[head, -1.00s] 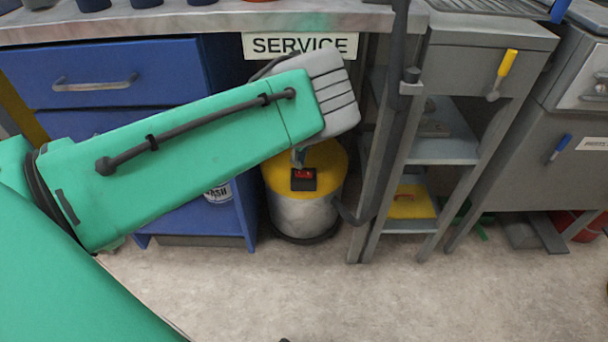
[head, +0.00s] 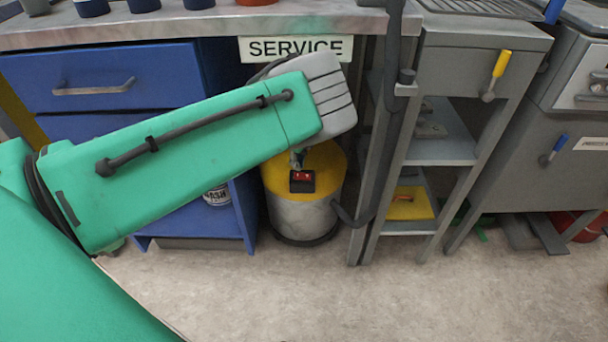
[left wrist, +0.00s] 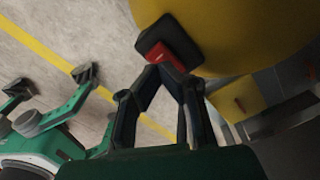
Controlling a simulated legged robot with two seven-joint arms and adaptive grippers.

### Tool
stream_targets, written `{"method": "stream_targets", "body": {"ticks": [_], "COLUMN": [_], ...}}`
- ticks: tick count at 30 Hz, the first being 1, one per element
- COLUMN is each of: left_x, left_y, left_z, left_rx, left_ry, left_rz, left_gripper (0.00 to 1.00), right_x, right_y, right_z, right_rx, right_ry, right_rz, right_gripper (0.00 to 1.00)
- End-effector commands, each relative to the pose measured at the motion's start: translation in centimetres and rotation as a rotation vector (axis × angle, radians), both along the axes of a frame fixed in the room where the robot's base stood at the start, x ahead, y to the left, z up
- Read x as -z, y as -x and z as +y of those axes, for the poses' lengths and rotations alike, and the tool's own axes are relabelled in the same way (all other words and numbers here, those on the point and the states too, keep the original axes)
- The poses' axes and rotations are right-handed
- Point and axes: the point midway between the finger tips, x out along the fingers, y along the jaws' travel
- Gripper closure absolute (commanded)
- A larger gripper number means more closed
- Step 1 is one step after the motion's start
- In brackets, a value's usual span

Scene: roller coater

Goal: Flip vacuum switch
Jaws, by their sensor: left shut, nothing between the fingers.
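The vacuum (head: 303,210) is a grey drum with a yellow lid (head: 275,177), standing on the floor under the bench. On its lid is a black switch housing (head: 302,187) with a red rocker (head: 301,175). The rocker also shows in the left wrist view (left wrist: 160,58), tilted in its black housing (left wrist: 180,42). My left gripper (head: 297,158) reaches down behind my green forearm to the switch. In the left wrist view its fingertips (left wrist: 166,70) are together, empty, right at the edge of the red rocker. They appear to touch it. My right gripper is not in view.
A blue drawer cabinet (head: 120,75) stands left of the vacuum, and a grey shelf stand (head: 440,145) stands close on its right. A dark hose (head: 352,215) runs beside the drum. The SERVICE sign (head: 295,49) hangs above. The floor in front (head: 400,300) is clear.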

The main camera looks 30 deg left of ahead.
Motion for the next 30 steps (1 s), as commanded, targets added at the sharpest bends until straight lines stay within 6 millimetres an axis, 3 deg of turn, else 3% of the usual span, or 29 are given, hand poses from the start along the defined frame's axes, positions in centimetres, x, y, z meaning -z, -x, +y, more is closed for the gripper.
{"method": "stream_targets", "body": {"ticks": [30], "left_x": [1.2], "left_y": [0.0], "left_z": [0.0], "left_rx": [-0.001], "left_ry": [-0.001], "left_rz": [0.000], "left_gripper": [1.00], "right_x": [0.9], "right_y": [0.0], "right_z": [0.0], "right_rx": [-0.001], "right_ry": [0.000], "right_rz": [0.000], "right_gripper": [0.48]}}
